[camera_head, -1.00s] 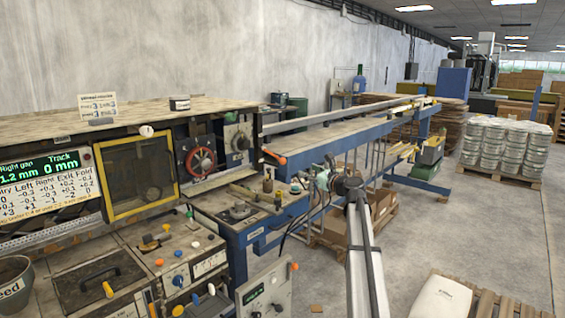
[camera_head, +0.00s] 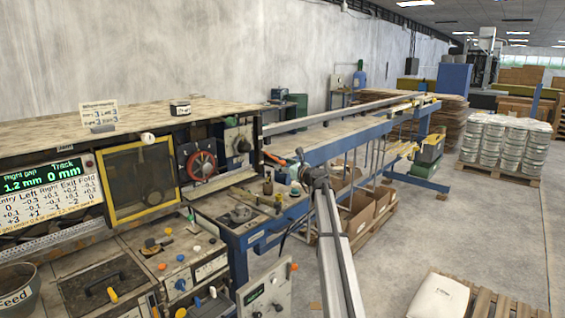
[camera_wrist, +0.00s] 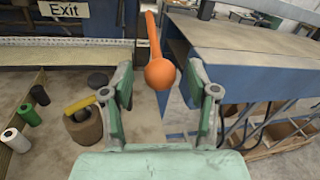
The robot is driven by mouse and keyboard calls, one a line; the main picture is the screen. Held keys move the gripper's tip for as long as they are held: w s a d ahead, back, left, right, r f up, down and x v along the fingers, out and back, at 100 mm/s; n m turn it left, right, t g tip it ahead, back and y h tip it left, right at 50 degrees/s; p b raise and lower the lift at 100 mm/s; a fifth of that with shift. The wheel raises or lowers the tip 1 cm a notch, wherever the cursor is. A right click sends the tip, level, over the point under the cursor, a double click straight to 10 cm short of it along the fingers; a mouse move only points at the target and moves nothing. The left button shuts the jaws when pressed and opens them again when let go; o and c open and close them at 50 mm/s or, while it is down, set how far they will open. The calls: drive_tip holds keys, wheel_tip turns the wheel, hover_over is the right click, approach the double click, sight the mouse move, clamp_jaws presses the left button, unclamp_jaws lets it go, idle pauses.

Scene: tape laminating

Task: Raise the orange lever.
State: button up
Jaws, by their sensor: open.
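The orange lever (camera_wrist: 153,36) is in the wrist view at top centre. Its round orange knob (camera_wrist: 160,74) is at the near end, between the fingertips in the picture, with no visible contact. In the head view the lever (camera_head: 277,160) is a small orange shape at the right end of the machine. My gripper (camera_wrist: 160,82) is open, with a green-padded finger on each side of the knob. In the head view my gripper (camera_head: 297,173) is just right of the lever, small and partly hidden by my arm.
A blue-sided table (camera_wrist: 250,62) lies right of the lever. An "Exit" sign (camera_wrist: 63,9) is at upper left. Cartons (camera_head: 362,215) sit below the long table.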

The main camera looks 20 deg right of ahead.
drive_tip(key=shift+x, duration=0.8)
clamp_jaws()
drive_tip(key=shift+r, duration=0.1)
